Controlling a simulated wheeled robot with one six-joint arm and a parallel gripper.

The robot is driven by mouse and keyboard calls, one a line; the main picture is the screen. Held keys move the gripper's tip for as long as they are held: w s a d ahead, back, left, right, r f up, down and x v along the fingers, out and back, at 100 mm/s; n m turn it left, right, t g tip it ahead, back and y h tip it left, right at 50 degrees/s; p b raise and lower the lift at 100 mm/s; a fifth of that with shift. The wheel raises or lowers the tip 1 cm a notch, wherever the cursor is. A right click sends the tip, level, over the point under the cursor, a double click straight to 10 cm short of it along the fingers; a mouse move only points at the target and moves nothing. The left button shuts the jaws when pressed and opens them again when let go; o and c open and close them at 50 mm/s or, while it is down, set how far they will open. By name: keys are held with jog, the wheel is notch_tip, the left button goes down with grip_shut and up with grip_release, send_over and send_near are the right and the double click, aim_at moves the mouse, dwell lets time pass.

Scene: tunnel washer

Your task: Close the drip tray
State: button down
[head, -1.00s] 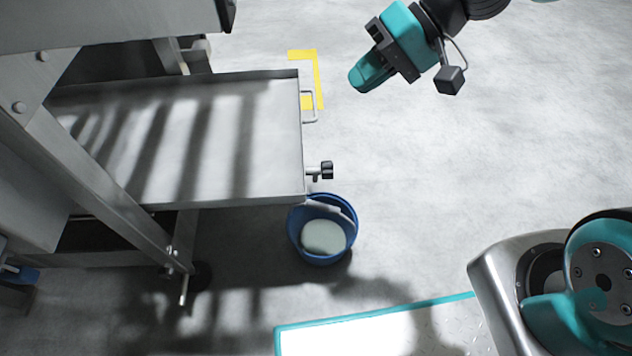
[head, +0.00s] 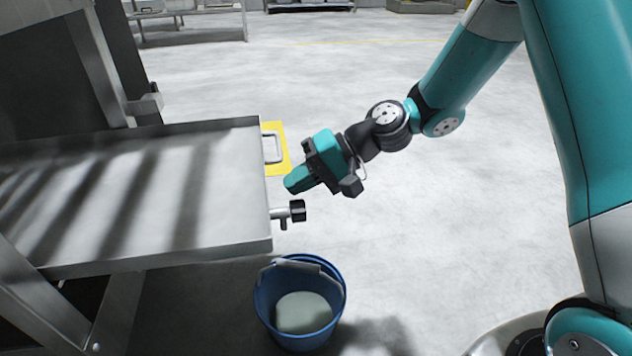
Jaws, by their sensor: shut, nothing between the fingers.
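The drip tray (head: 190,190) is a shallow grey metal tray, pulled out from under the washer on the left. Its front edge carries a pale wire handle (head: 273,148) and, nearer to me, a drain valve with a black knob (head: 297,210). My gripper (head: 290,185) is shut and empty. In the head view its teal fingertips are just right of the tray's front edge, between handle and valve. I cannot tell whether they touch the tray.
A blue bucket (head: 262,300) with pale liquid stands on the floor below the valve. The washer's metal legs (head: 100,60) frame the tray. The floor to the right is clear.

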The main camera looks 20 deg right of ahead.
jog(key=b+x, duration=0.1)
jog(key=x, duration=0.2)
jog(key=shift+a, duration=0.1)
